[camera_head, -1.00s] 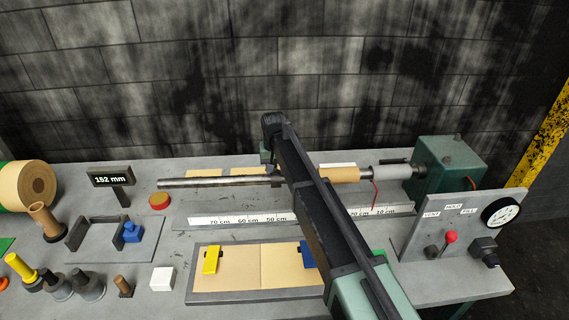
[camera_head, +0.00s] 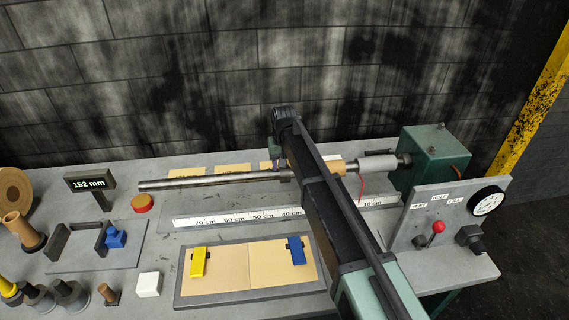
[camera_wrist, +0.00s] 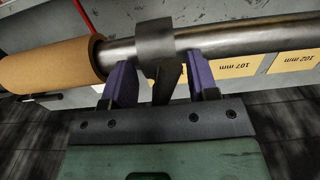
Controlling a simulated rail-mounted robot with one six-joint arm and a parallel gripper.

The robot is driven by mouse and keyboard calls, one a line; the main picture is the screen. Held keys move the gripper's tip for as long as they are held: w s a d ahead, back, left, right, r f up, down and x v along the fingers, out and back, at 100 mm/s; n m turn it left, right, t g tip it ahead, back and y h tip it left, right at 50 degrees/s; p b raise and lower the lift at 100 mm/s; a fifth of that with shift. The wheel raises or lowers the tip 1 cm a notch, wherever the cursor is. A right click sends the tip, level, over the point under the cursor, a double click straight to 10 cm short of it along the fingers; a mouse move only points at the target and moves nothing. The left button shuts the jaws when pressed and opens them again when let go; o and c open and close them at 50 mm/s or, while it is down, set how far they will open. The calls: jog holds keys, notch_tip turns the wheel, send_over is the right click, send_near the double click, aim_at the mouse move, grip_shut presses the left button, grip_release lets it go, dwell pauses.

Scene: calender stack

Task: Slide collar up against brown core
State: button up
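In the wrist view the dark grey collar (camera_wrist: 153,41) sits around the steel shaft (camera_wrist: 245,36), with a dark tab hanging below it. The brown core (camera_wrist: 50,66) is on the shaft to the left, with a short bare stretch of shaft between it and the collar. My gripper (camera_wrist: 158,70) is open, its two purple fingers apart on either side of the tab, with gaps showing beside it. In the head view my gripper (camera_head: 279,158) is at the shaft (camera_head: 210,180); my arm hides part of the brown core (camera_head: 336,166).
A grey roll (camera_head: 378,162) is on the shaft near the green housing (camera_head: 436,155). A white centimetre scale (camera_head: 235,216) lies in front of the shaft. A panel with a red-knobbed lever (camera_head: 438,227) and gauge stands at right. A tray with clips (camera_head: 180,290) lies in front.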

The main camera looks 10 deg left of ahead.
jog(key=shift+o, duration=0.5)
jog(key=shift+r, duration=0.1)
notch_tip(320, 180, up, 11)
jog(key=p, duration=1.1)
jog(key=shift+f, duration=0.2)
